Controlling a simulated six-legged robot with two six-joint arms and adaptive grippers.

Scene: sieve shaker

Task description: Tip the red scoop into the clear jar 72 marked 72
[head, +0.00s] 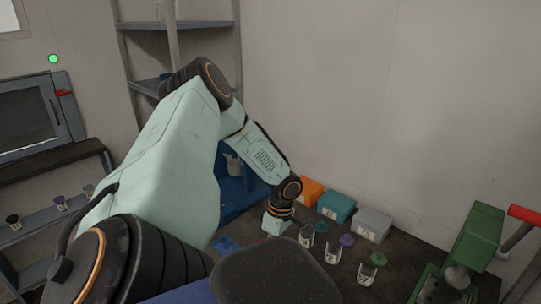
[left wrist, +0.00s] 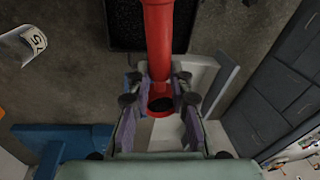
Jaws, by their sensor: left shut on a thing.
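My left gripper (head: 277,225) reaches down to the dark bench beside a row of clear jars. In the left wrist view the fingers of the left gripper (left wrist: 160,97) are shut on the red scoop (left wrist: 158,42). A dark hollow shows at the scoop's near end; I cannot tell whether it holds material. The scoop is hidden in the head view. Three labelled clear jars, left (head: 306,236), middle (head: 333,253) and right (head: 367,273), stand on the bench. Their marks are too small to read, so I cannot tell which is 72. My right gripper is not in view.
Orange (head: 310,189), teal (head: 337,206) and grey (head: 372,224) boxes stand along the wall. Small coloured pieces, such as a purple one (head: 347,240), lie beside the jars. A green machine (head: 478,237) stands at the right. A labelled white container (left wrist: 22,45) shows in the wrist view.

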